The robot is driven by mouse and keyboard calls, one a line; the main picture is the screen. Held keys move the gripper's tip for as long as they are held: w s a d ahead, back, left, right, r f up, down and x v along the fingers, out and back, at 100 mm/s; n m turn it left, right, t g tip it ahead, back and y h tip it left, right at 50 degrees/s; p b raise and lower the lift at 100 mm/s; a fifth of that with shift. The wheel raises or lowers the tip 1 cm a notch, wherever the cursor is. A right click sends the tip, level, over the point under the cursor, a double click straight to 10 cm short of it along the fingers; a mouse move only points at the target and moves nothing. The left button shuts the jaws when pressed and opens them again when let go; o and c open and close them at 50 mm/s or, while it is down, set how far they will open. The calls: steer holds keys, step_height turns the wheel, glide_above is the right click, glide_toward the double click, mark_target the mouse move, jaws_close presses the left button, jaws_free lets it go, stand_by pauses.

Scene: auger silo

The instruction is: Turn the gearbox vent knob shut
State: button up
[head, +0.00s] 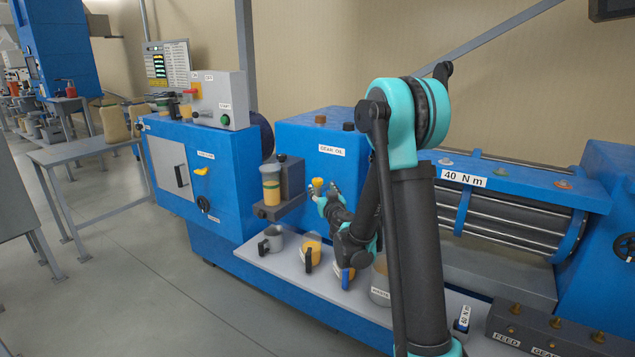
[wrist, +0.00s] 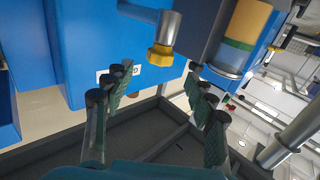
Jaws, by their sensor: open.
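The blue gearbox (head: 300,150) carries a "GEAR OIL" label, with a brown cap (head: 321,119) and a small dark knob (head: 348,126) on top. A yellow fitting (head: 317,183) shows on its front, right by my gripper (head: 328,196). In the wrist view a yellow hexagonal fitting (wrist: 160,56) on a grey pipe lies beyond and between my open fingers (wrist: 160,85), apart from them. My gripper holds nothing. No label marks which part is the vent knob, so I cannot tell.
A sight glass (head: 270,185) on a dark bracket stands left of my gripper. Several jugs, one grey (head: 271,241), stand on the shelf (head: 245,253) below. A blue cabinet (head: 222,170) with a yellow lever (head: 201,171) and black knob (head: 204,203) is further left.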

mark_target(319, 183)
steer(key=w, duration=0.2)
steer(key=w+a, duration=0.1)
steer(key=w, duration=0.5)
steer(key=shift+a, duration=0.2)
steer(key=c, duration=1.2)
